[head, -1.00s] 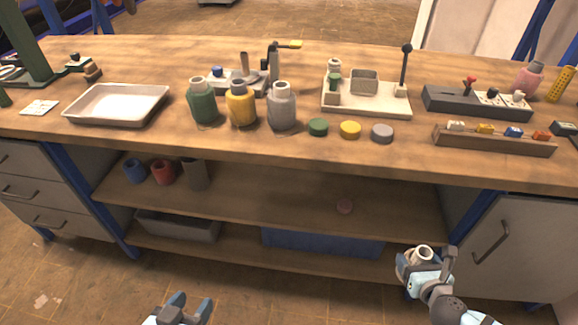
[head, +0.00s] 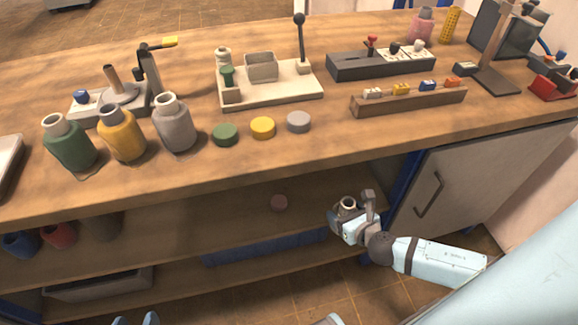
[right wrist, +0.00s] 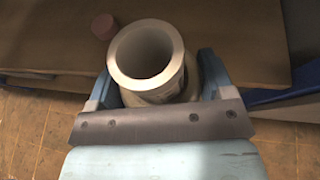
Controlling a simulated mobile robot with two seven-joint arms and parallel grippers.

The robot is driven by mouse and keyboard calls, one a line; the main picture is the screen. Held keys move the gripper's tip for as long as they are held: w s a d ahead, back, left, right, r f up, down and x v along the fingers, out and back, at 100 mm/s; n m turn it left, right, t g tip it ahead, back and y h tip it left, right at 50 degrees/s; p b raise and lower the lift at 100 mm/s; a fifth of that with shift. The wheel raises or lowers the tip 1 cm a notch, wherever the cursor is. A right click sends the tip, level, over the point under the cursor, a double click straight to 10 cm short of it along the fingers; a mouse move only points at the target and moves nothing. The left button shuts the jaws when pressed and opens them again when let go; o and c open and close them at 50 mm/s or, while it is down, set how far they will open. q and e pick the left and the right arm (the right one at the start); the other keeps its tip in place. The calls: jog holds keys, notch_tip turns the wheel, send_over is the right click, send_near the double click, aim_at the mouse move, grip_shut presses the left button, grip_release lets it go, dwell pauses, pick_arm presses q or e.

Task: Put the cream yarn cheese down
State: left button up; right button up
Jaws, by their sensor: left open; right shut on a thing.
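The cream yarn cheese, a hollow cream tube with a round open top, shows in the head view (head: 347,203) and large in the right wrist view (right wrist: 147,55). My right gripper (head: 350,212) is shut on it and holds it upright in front of the bench's lower shelves, below the worktop. In the right wrist view, the fingers of my right gripper (right wrist: 162,75) lie on either side of it. My left gripper (head: 135,320) is open and seems empty at the bottom edge of the head view; only its fingertips show.
The wooden worktop (head: 200,180) carries green, yellow and grey bottles, three loose caps (head: 262,128), a white fixture (head: 270,95) and a wooden rack (head: 410,99). A pink disc (head: 279,203) lies on the shelf. A grey cabinet (head: 470,170) stands to the right.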

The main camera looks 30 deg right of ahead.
jog(key=r+b+x, duration=0.1)
jog(key=x, duration=0.4)
jog(key=w+r+b+x, duration=0.1)
jog(key=b+x, duration=0.1)
jog(key=x, duration=0.4)
jog(key=r+b+x, duration=0.1)
jog(key=x, duration=0.5)
jog(key=shift+w+r, duration=0.1)
jog(key=shift+w, duration=0.2)
jog(key=shift+f+b, duration=0.2)
jog(key=shift+b, duration=0.1)
pick_arm(q)
jog(key=w+d+r+t+h, duration=0.2)
jog(key=d+r+t+h, duration=0.1)
jog(key=r, duration=0.5)
jog(key=shift+d+t, duration=0.35)
jog(key=shift+t, duration=0.15)
pick_arm(e)
jog(key=shift+d+r, duration=0.1)
pick_arm(q)
jog(key=shift+w, duration=0.1)
